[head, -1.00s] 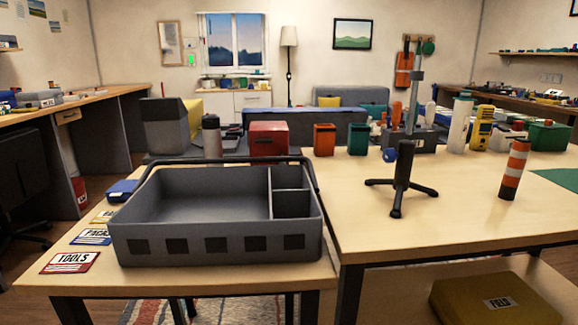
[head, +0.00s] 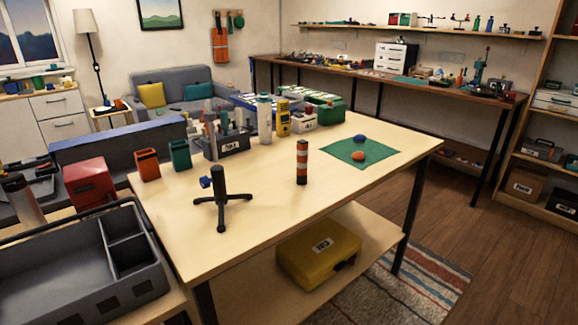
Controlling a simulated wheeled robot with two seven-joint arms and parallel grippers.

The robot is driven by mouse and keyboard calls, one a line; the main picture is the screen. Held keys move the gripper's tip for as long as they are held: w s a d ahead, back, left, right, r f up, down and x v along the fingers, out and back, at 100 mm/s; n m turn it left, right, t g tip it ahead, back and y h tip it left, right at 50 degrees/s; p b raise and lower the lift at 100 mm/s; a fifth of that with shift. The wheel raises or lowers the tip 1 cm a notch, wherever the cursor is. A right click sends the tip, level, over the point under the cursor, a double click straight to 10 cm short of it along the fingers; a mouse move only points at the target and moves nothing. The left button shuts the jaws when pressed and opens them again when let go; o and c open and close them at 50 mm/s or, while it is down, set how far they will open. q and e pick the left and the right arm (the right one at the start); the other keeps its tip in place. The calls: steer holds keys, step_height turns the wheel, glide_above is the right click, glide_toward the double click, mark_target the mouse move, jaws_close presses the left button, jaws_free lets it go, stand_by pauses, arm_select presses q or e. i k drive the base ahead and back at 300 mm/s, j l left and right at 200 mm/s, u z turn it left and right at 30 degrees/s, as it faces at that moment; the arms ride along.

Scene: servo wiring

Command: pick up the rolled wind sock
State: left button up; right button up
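Neither of my grippers shows in the head view.
A grey compartment tray (head: 75,262) sits at the lower left. Orange (head: 147,164) and green (head: 180,155) bins, a tool holder (head: 226,145), a white bottle (head: 264,118) and a yellow device (head: 283,117) line the back edge. A green mat (head: 345,152) lies right. The table around the sock is clear.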

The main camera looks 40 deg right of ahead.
mark_target(302, 146)
steer(key=l+u, duration=0.25)
steer(key=l, duration=0.45)
steer(key=l+u, duration=0.3)
steer(key=l, duration=0.4)
steer(key=k+l+u, duration=0.25)
steer(key=l, duration=0.4)
steer(key=i, duration=0.1)
